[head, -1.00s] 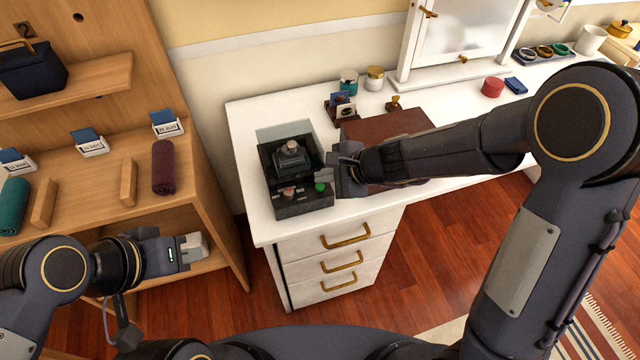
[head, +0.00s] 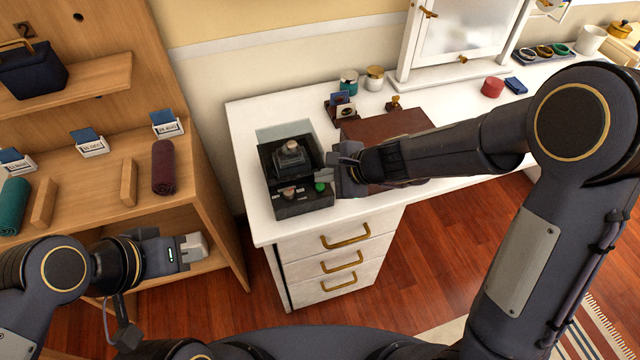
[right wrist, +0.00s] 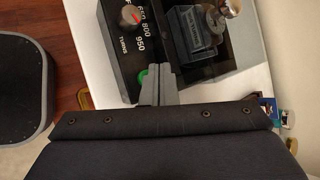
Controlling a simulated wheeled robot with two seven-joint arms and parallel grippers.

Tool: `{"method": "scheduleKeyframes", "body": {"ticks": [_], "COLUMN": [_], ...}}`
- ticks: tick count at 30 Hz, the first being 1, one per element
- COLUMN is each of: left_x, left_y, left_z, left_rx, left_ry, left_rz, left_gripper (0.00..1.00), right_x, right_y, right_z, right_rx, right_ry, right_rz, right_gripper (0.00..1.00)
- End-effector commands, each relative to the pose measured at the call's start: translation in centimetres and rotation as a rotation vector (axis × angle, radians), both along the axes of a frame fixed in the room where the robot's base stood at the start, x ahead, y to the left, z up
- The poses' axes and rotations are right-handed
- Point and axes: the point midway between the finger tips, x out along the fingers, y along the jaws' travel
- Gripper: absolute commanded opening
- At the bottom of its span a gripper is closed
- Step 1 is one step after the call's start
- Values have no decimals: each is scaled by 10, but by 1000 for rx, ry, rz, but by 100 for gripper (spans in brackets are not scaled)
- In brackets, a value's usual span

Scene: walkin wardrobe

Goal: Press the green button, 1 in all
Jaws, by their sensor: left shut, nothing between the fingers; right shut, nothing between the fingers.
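The green button (head: 320,187) is on the front panel of a black box-like device (head: 303,205) on the white dresser top. My right gripper (head: 322,173) is shut and empty, with its fingertips right above the button. In the right wrist view, the shut fingers (right wrist: 154,78) partly cover the green button (right wrist: 142,76); I cannot tell whether they touch it. A knob (right wrist: 129,17) with printed numbers sits on the same panel. My left gripper (head: 199,248) is shut and empty in front of the wooden shelf unit, away from the device.
A brown box (head: 390,125) stands behind my right forearm. Small jars (head: 348,82), a card holder (head: 341,108) and a mirror (head: 465,35) are further back on the white dresser (head: 250,190). The wooden shelf unit (head: 205,190) is at the left.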

Motion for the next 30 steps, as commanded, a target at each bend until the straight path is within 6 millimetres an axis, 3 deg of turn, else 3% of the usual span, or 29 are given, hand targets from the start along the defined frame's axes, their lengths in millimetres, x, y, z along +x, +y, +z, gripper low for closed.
{"method": "scheduleKeyframes", "body": {"ticks": [30], "left_x": [0], "left_y": [0], "left_z": [-13], "left_rx": [0], "left_ry": [0], "left_rz": [0], "left_gripper": [0], "right_x": [0], "right_y": [0], "right_z": [-11], "right_rx": [0], "right_ry": [0], "right_rz": [0], "right_gripper": [0]}}
